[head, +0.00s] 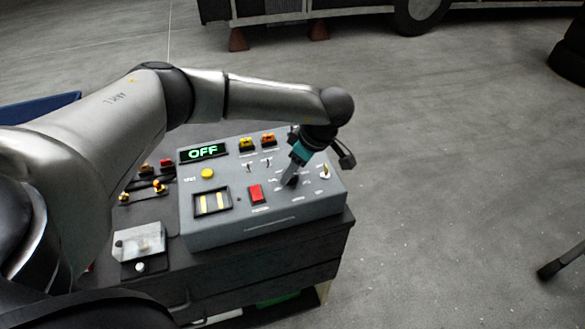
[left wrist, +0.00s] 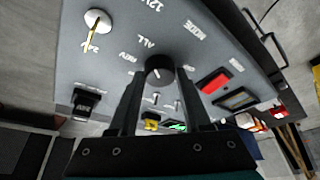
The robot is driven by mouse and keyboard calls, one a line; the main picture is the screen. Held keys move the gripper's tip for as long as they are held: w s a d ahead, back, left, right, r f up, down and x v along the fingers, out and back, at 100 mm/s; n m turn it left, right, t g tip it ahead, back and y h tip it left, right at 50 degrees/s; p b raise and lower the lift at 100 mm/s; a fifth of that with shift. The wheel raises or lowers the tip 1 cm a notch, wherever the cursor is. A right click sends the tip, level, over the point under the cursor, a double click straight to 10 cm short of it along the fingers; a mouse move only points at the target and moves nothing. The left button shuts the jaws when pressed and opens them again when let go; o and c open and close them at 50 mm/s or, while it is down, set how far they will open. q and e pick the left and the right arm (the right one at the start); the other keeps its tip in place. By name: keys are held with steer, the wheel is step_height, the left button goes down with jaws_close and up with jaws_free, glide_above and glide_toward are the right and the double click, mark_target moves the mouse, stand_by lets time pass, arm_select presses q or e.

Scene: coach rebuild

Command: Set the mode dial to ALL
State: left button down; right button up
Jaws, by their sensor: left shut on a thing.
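The grey control box (head: 240,228) stands on a dark cart, and its green display (head: 203,152) reads OFF. The black round mode dial (left wrist: 159,70) shows between my left fingertips in the left wrist view, with a small white mark on its face. My left gripper (head: 292,181) reaches down onto the panel's right part and is shut on the dial (left wrist: 158,78). I cannot tell exactly which label the mark points to. My right gripper is not in view.
A yellow button (head: 207,173) and a window with yellow bars (head: 212,202) lie left. Open floor (head: 450,190) is on the right.

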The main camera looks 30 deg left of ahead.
arm_select(q)
steer(key=shift+c, duration=1.8)
jaws_free()
steer(key=shift+f, duration=0.1)
steer(key=v, duration=1.5)
steer(key=shift+d, duration=0.15)
